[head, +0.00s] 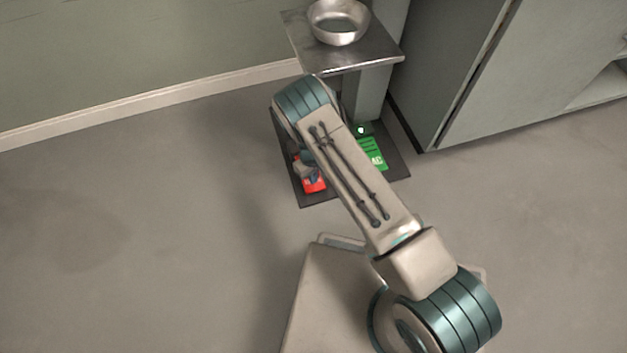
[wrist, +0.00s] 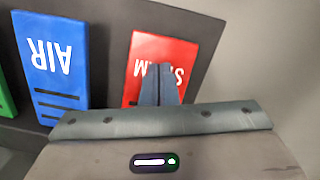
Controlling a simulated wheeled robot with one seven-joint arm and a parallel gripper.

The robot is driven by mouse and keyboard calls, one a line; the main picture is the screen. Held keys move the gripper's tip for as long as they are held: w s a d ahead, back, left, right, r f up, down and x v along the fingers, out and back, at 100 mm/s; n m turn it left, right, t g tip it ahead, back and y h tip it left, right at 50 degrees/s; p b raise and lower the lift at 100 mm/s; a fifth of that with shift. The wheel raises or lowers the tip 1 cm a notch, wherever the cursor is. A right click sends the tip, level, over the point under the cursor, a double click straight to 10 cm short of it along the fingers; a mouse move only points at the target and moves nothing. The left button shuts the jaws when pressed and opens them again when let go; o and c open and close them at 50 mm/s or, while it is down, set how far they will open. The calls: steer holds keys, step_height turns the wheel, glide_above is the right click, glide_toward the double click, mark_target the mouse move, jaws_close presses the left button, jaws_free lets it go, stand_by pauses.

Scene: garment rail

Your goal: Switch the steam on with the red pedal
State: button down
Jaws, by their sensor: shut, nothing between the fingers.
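The red pedal (wrist: 176,50) shows in the wrist view with white lettering partly hidden by my fingers. My gripper (wrist: 158,72) is shut and empty, its fingertips over the middle of the red pedal. I cannot tell whether they touch it. In the head view the red pedal (head: 315,184) is at the front left of the dark base plate, partly covered by my gripper (head: 306,172), which is small and partly hidden by my arm.
A blue pedal marked AIR (wrist: 55,65) lies left of the red one in the wrist view. A green pedal (head: 373,153) with a small green light (head: 361,130) is on the dark plate (head: 396,165). A metal shelf (head: 375,52) holds a bowl (head: 338,25). A cabinet (head: 465,70) stands right.

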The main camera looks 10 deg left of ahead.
steer(key=shift+w+a+r, duration=0.3)
steer(key=shift+w+a, duration=0.2)
steer(key=shift+a, duration=0.1)
steer(key=shift+w+a+r, duration=0.25)
steer(key=shift+w+a, duration=0.25)
steer(key=shift+a, duration=0.05)
steer(key=shift+r, duration=0.25)
step_height(320, 180, up, 4)
steer(key=p, duration=0.3)
steer(key=shift+r, duration=0.1)
steer(key=d+r+p, duration=0.4)
steer(key=d+r, duration=0.2)
steer(key=d, duration=0.5)
steer(key=shift+d+r+p, duration=0.15)
steer(key=shift+d+p, duration=0.25)
